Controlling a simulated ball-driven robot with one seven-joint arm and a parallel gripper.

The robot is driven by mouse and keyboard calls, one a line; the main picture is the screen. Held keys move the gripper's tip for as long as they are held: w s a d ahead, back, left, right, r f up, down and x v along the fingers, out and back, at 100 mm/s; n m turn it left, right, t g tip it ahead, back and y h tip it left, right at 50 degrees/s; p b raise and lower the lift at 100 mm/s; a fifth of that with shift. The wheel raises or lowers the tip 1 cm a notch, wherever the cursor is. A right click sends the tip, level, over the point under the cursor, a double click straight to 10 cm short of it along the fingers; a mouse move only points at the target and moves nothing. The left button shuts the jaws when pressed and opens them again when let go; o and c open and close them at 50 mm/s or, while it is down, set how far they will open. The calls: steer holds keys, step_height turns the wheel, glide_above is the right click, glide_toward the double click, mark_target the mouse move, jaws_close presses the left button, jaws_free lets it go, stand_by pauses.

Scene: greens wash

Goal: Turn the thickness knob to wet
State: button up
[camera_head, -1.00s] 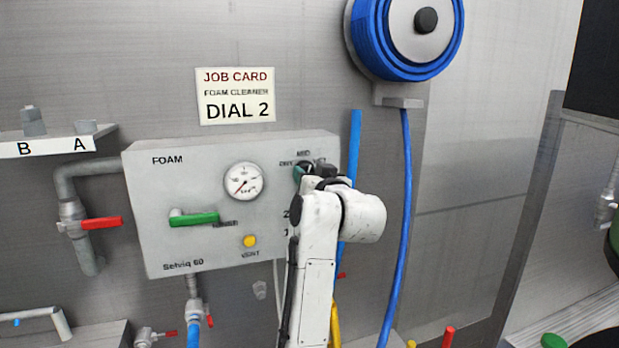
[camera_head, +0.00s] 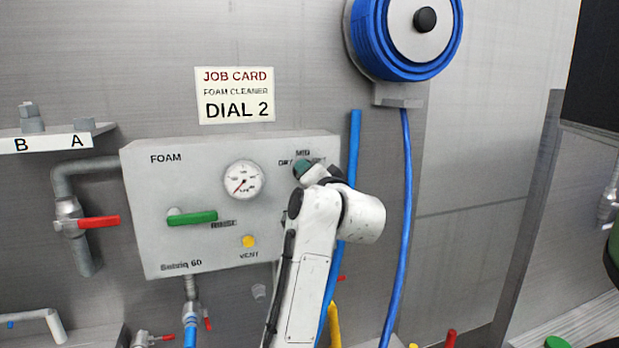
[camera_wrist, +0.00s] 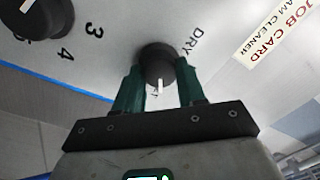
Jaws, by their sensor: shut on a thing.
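The thickness knob (camera_wrist: 158,66) is a dark round knob on the grey foam panel (camera_head: 170,245). In the wrist view it sits between the two green fingers of my gripper (camera_wrist: 158,88), which are shut on its sides. A white pointer mark shows on the knob, pointing toward my gripper's palm. The word DRY is printed to the right of the knob in that view. In the head view my gripper (camera_head: 303,168) is at the panel's upper right, under the MID label, and my arm hides part of the panel. The WET label is not visible.
A second dark knob (camera_wrist: 38,14) with numbers is beside it in the wrist view. The panel also bears a gauge (camera_head: 243,180), a green lever (camera_head: 193,217) and a yellow vent button (camera_head: 249,241). A blue hose (camera_head: 404,230) hangs to the right.

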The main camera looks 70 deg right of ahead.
stand_by(0.4)
steer(key=o, duration=1.1)
steer(key=shift+c, duration=0.2)
